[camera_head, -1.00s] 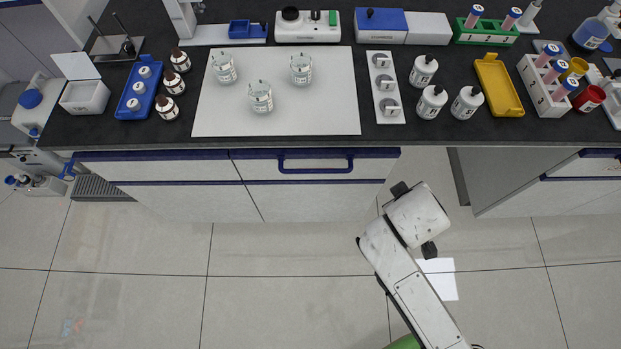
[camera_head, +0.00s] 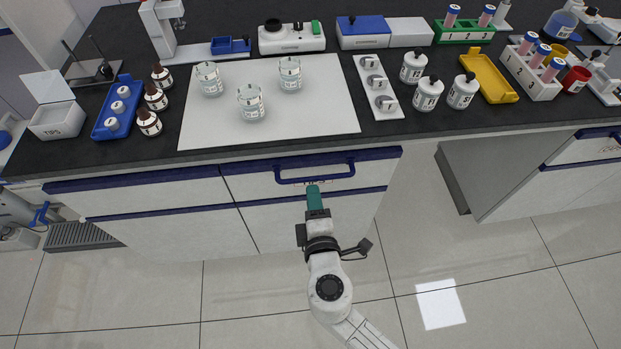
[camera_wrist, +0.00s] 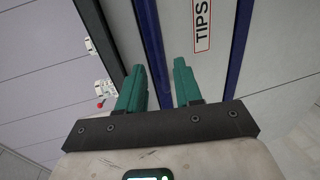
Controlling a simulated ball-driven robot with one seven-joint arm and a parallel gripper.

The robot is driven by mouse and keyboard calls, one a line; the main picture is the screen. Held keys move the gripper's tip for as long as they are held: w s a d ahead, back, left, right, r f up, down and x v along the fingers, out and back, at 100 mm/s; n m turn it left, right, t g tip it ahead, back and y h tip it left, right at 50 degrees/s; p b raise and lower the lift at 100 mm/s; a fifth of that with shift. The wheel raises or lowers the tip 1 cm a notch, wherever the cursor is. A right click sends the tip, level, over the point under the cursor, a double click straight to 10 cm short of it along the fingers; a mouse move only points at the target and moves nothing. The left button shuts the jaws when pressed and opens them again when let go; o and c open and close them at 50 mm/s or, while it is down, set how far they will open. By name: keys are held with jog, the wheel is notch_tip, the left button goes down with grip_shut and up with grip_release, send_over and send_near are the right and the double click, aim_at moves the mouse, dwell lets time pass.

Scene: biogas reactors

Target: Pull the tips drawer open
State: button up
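The tips drawer (camera_head: 260,188) is a white front with blue trim under the counter, and it looks shut. Its blue bar handle (camera_head: 315,176) runs across the front. In the wrist view a TIPS label (camera_wrist: 202,25) shows on the white front. My gripper (camera_head: 313,188) is just below the handle, pointing at the drawer front. In the wrist view my gripper (camera_wrist: 159,75) has its teal fingers apart, with nothing clamped. A dark blue bar (camera_wrist: 150,40) runs up behind the gap between them. I cannot tell whether the fingers are around the handle.
The black counter (camera_head: 300,138) above holds a white mat (camera_head: 330,120) with beakers, brown bottles (camera_head: 148,123) and white bottles (camera_head: 427,94). A lower drawer (camera_head: 310,212) lies below. Open floor (camera_head: 250,300) spreads in front, and a knee space opens right of the drawers.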

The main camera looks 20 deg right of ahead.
aim_at(310, 177)
jog(key=x, duration=0.7)
jog(key=shift+w+d, duration=0.1)
jog(key=shift+w, duration=0.05)
grip_shut()
dwell(0.3)
